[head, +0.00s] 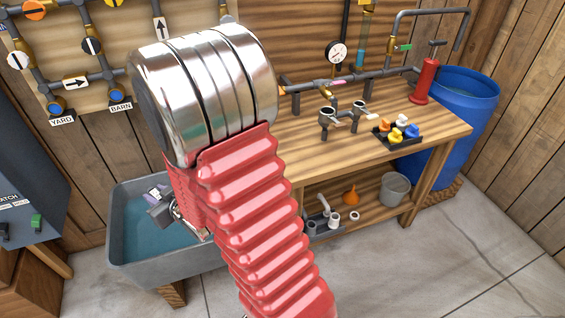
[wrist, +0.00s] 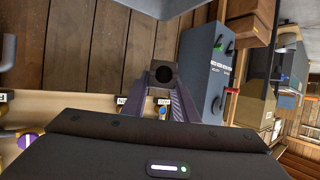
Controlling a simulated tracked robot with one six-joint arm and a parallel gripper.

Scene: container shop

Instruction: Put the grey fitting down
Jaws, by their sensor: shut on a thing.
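The grey fitting (wrist: 163,68) is between the fingertips of my gripper (wrist: 164,82) in the wrist view. It looks like a short dark-grey piece with a round black opening facing the camera. My gripper is shut on it. In the head view, part of my gripper (head: 163,208) shows left of my red arm, in front of the water in the grey trough (head: 118,222). My arm hides much of the gripper there, and I cannot make out the fitting clearly or tell its height above the trough.
A wooden bench (head: 440,130) at the right carries taps and a black tray (head: 385,136) of coloured handles. On its lower shelf are a dark bin (head: 329,231) of grey fittings, an orange funnel (head: 350,195) and a bucket (head: 395,189). A grey cabinet (head: 28,190) stands left.

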